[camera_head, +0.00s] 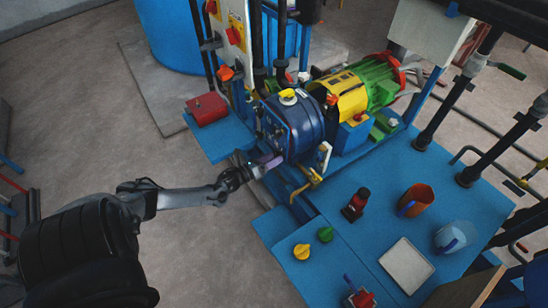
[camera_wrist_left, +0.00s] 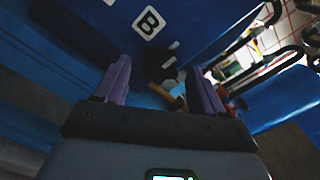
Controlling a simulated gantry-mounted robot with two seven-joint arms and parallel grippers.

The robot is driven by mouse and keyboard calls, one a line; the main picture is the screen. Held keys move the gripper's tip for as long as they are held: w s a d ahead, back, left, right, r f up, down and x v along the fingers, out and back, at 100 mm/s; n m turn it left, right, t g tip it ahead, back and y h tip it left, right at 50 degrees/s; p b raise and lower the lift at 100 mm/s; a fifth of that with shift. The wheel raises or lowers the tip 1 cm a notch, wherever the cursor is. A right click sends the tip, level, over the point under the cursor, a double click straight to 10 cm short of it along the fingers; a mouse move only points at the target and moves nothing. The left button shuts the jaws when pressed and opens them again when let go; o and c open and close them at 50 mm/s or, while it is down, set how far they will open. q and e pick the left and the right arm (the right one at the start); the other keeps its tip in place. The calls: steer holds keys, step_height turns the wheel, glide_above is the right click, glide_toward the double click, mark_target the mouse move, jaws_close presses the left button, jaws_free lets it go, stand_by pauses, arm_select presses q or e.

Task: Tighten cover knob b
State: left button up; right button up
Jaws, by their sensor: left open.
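A dark blue autoclave cover (camera_head: 278,130) faces left on the blue vessel in the head view, with small fittings around its rim. In the left wrist view the blue cover fills the top and carries a white label with the letter B (camera_wrist_left: 149,23). A dark knob-like shape (camera_wrist_left: 157,60) sits just below that label; it is dim, so I cannot tell how far it is screwed in. My left gripper (camera_head: 270,162) is at the cover's lower edge. Its purple fingers (camera_wrist_left: 161,80) are apart, pointing toward the dark shape, with nothing clearly held. My right gripper is not seen.
A yellow knob (camera_head: 302,251) and a green knob (camera_head: 325,234) lie on the blue bench (camera_head: 350,240). A red-and-black bottle (camera_head: 355,205), an orange cup (camera_head: 414,201) and a white tray (camera_head: 407,265) stand there too. A yellow handle (camera_head: 304,188) juts out near the gripper.

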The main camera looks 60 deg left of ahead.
arm_select(q)
steer(key=s+p, duration=0.2)
steer(key=s, duration=0.7)
steer(key=shift+s+d, duration=0.25)
steer(key=shift+s, duration=0.1)
